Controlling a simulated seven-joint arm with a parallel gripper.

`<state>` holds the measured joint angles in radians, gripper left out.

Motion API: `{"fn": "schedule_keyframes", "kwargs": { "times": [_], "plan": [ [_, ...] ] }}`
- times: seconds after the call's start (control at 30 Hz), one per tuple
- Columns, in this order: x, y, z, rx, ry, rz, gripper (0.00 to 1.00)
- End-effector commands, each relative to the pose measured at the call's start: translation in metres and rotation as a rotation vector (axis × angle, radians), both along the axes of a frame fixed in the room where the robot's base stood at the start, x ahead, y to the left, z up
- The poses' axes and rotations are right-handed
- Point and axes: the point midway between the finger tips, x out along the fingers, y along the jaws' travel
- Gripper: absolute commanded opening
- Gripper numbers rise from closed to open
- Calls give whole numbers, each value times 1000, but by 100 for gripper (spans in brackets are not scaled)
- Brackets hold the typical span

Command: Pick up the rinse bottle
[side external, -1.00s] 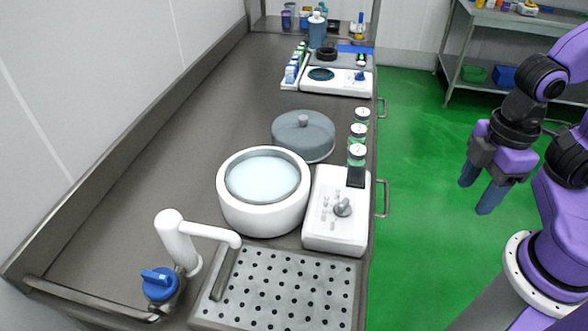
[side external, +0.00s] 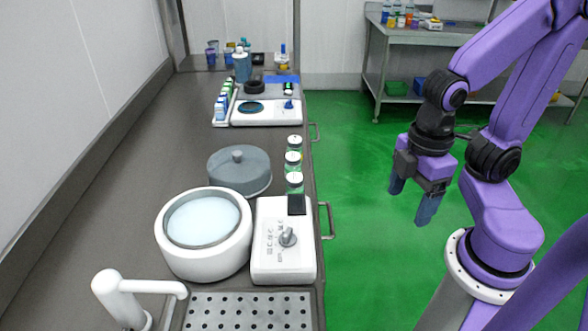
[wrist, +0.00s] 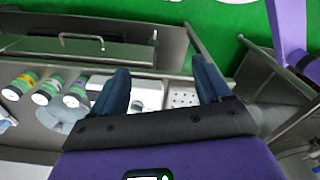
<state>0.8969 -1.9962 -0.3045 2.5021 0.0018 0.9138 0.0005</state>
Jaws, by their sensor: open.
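A grey-blue bottle with a pale top (side external: 242,66) stands upright at the far end of the counter. It looks like the rinse bottle, but no label is readable at this size. My gripper (side external: 412,198) hangs over the green floor, right of the counter and far from that bottle. Its two dark blue fingers are apart with nothing between them. In the wrist view my gripper (wrist: 160,65) is also open and empty, with the counter's front edge beyond it. The bottle is not visible in the wrist view.
Several capped jars (side external: 293,162) line the counter's front edge, beside a grey lid (side external: 239,172). A white round vat (side external: 204,262), a control box (side external: 284,262) and a perforated drain plate (side external: 250,312) are nearer.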

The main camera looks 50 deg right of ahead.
Motion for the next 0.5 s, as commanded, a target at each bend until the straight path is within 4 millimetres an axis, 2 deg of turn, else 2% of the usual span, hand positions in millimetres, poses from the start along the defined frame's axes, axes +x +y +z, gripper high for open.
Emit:
{"fn": "schedule_keyframes", "kwargs": {
  "times": [0.33,0.43,0.5],
  "plan": [
    [3,2,1,0,0,-5,82],
    [16,8,4,-3,1,-23,82],
    [32,15,7,-4,1,-41,82]
  ]
}}
